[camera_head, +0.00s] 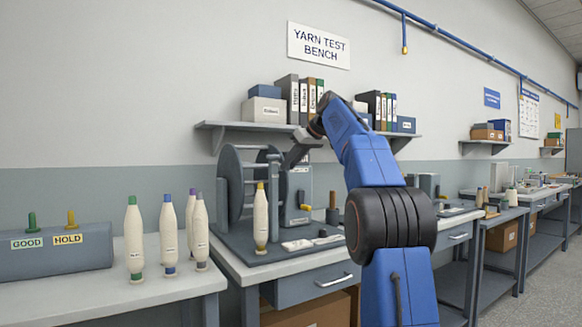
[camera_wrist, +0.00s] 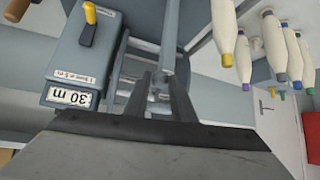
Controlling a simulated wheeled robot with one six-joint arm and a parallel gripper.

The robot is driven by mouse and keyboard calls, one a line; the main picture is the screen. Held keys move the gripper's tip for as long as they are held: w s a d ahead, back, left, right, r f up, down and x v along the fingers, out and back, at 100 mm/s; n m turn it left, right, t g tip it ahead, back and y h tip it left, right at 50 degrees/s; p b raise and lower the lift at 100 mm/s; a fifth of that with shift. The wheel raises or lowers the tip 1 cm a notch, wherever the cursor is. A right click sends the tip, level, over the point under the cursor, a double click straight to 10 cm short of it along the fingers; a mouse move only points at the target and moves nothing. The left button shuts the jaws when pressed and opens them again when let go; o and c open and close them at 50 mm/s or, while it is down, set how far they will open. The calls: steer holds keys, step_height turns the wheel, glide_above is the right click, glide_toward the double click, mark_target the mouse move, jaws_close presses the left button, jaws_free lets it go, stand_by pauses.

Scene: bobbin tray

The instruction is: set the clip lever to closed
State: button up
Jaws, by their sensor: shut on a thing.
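The yarn reel (camera_head: 235,185) stands on a dark base on the bench, with grey posts beside it. My gripper (camera_head: 287,166) is at the top of the reel's right side, near a grey post (camera_head: 273,190). In the wrist view my gripper (camera_wrist: 159,76) has its two dark fingers on either side of a narrow grey part at the reel. It is shut on that part, which I take to be the clip lever; it is mostly hidden between the fingers, so its setting cannot be read. A grey bar (camera_wrist: 168,40) shows just beyond the fingertips.
A grey counter box (camera_wrist: 84,55) marked "30 m" has a yellow-orange handle. A yellow-tipped bobbin (camera_head: 261,220) stands in front of the reel. Several bobbins (camera_head: 168,235) stand on the left table beside the GOOD/HOLD box (camera_head: 50,262). A shelf (camera_head: 250,127) hangs behind.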

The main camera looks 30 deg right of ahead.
steer(key=shift+w+r+g, duration=0.2)
steer(key=shift+r+g, duration=0.25)
steer(key=shift+g, duration=0.25)
stand_by(0.4)
